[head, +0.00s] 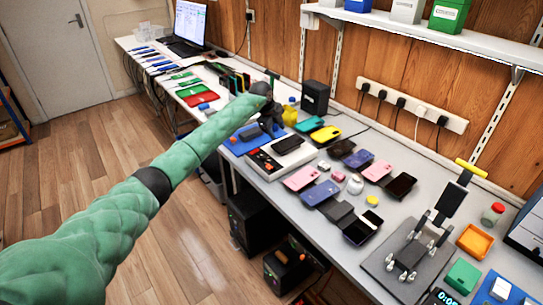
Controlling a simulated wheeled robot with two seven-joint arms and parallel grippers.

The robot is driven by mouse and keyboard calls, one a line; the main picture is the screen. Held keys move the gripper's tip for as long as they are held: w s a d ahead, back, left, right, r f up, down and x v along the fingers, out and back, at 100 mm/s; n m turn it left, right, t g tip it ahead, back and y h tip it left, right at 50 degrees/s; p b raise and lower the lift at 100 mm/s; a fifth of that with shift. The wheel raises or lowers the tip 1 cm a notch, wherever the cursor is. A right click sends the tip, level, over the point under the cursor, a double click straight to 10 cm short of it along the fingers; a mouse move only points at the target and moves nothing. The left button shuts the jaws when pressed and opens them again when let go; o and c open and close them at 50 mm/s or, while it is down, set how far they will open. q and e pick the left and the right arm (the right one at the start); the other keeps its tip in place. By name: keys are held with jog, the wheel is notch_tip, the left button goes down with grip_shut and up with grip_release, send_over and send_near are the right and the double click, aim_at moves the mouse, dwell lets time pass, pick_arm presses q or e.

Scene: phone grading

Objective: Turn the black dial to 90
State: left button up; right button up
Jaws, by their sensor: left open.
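My left arm, in a green sleeve, reaches from the lower left across the workbench (345,262). My left gripper (270,128) is dark and small at its end; it is open above the back of the bench, beside a blue mat (237,146). Just in front of it is a white device (275,171) with a dark front panel and small reddish marks. A dark phone (288,145) lies on top of the device. I cannot pick out the black dial clearly; the gripper and arm cover part of this area. My right gripper is not in view.
Several phones and cases lie right of the device, including a pink phone (301,178). A black box (315,97) stands by the wall. A clamp stand (407,262) and an orange tray (474,241) are at the right. A laptop (187,27) is at the far end.

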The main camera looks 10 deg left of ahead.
aim_at(263, 156)
pick_arm(q)
jog(key=s+a+n+g+y, duration=0.1)
jog(key=s+a+n, duration=0.1)
jog(key=s+a+f+n+g+y, duration=0.1)
jog(key=s+a+n+g, duration=0.1)
jog(key=shift+s+a+f+n+y, duration=0.2)
jog(key=shift+s+n+y, duration=0.1)
jog(key=shift+s+y, duration=0.1)
jog(key=shift+s+a+n, duration=0.1)
jog(key=shift+s+n, duration=0.15)
jog(key=shift+n, duration=0.45)
jog(key=shift+f, duration=0.15)
notch_tip(263, 156, down, 8)
jog(key=shift+r+p, duration=0.25)
jog(key=shift+p, duration=1)
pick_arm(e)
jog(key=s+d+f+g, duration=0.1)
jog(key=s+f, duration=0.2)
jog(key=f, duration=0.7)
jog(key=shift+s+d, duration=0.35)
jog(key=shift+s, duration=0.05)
pick_arm(q)
jog(key=shift+c, duration=0.2)
jog(key=c, duration=0.9)
